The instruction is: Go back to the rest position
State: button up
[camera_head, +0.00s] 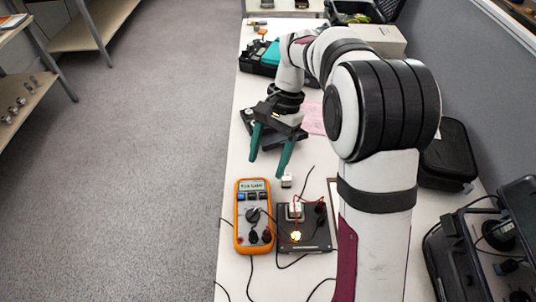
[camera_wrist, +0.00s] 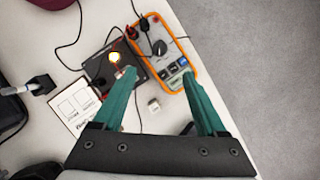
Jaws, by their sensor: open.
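My gripper (camera_head: 268,160) hangs over the white table (camera_head: 232,160), its green fingers spread apart with nothing between them. It also shows open in the wrist view (camera_wrist: 168,80). A small white-grey cube (camera_head: 286,181) sits on the table below and slightly right of the fingers; in the wrist view the cube (camera_wrist: 153,104) shows between the fingers, apart from both. An orange multimeter (camera_head: 253,217) with a lit display lies nearer. Beside it is a black board (camera_head: 318,238) with a glowing lamp (camera_head: 296,236) and a light block (camera_head: 295,211) on it.
Dark cables run around the multimeter and board. A teal and black box (camera_head: 262,56) stands farther back. Grey carpet (camera_head: 150,170) lies left of the table.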

jog(key=shift+w+r, duration=0.1)
jog(key=shift+r, duration=0.15)
